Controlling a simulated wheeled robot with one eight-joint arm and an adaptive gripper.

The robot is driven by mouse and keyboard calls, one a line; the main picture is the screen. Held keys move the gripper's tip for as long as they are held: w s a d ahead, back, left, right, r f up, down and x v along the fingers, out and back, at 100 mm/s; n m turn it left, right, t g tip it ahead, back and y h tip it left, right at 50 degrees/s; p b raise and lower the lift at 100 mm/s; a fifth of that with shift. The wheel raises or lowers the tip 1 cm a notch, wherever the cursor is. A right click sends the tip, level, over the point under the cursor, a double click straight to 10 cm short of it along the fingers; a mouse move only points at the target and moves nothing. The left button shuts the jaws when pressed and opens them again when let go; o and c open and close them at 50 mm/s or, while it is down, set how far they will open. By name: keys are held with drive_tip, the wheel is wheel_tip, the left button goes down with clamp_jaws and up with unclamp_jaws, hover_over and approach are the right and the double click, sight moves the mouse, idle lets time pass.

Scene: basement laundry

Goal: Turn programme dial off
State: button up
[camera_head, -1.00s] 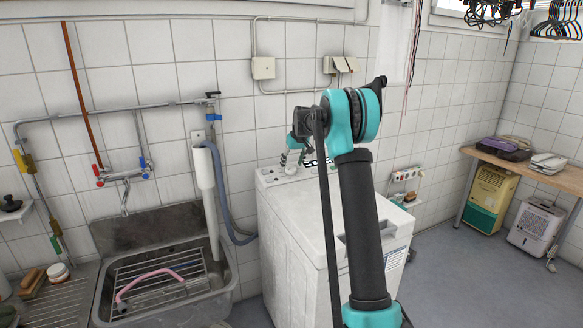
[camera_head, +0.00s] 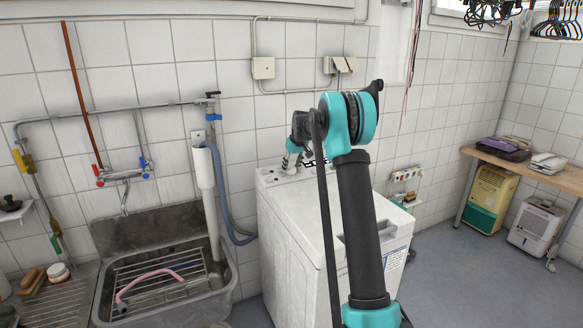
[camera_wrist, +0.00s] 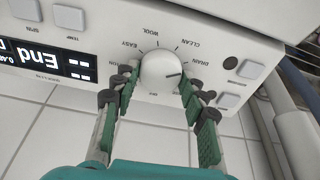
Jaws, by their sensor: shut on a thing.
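The programme dial (camera_wrist: 161,70) is a white round knob on the washing machine's control panel, seen upside down in the wrist view. Its dark mark points to the right of the picture, close to the DRAIN label; the OFF label is below the knob. My gripper (camera_wrist: 159,80) has one green-padded finger on each side of the knob and is shut on it. In the head view my gripper (camera_head: 291,162) is at the back of the white top-loading washing machine (camera_head: 290,215); the dial cannot be made out there.
A lit display (camera_wrist: 45,57) reading "End" and square buttons (camera_wrist: 69,16) lie left of the dial; more buttons (camera_wrist: 250,68) lie right. A sink (camera_head: 160,290) with a rack and pink hose stands left of the machine. A wooden bench (camera_head: 530,170) stands right, with open floor between.

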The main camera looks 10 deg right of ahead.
drive_tip(key=m, duration=0.4)
drive_tip(key=m+h, duration=0.1)
drive_tip(key=m, duration=0.2)
drive_tip(key=shift+m, duration=0.4)
drive_tip(key=m, duration=0.7)
drive_tip(key=shift+h, duration=0.3)
drive_tip(key=m+g, duration=0.1)
drive_tip(key=m, duration=0.3)
drive_tip(key=shift+m, duration=0.4)
drive_tip(key=m, duration=0.4)
drive_tip(key=shift+m, duration=0.3)
